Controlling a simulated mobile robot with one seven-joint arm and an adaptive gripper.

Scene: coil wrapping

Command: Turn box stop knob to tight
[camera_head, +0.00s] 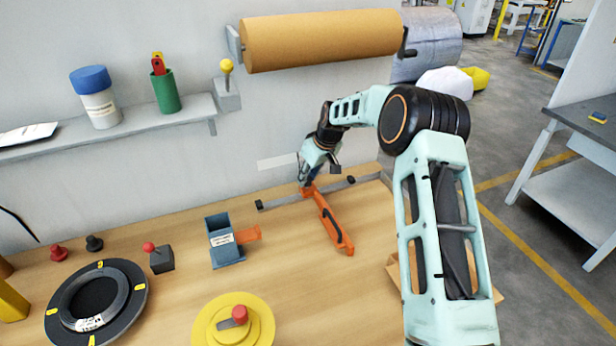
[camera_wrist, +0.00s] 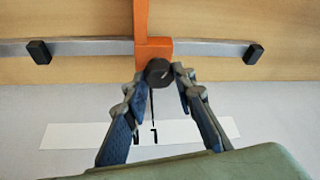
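The box stop is an orange arm (camera_head: 333,222) joined to a grey rail (camera_head: 280,200) along the back of the wooden bench. In the wrist view its black round knob (camera_wrist: 158,72) sits on an orange block (camera_wrist: 153,48). My gripper (camera_wrist: 159,76) has one fingertip on each side of the knob, very close to it. I cannot tell whether both fingertips touch it. A white label strip (camera_wrist: 70,136) with a black mark lies behind the fingers. In the head view my gripper (camera_head: 308,182) is at the rail end of the orange arm and hides the knob.
A blue-grey holder (camera_head: 224,246) with an orange piece stands left of the box stop. A yellow disc (camera_head: 205,325) with a red knob and a black ring (camera_head: 60,312) are at the front. A brown roll (camera_head: 320,40) hangs above.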

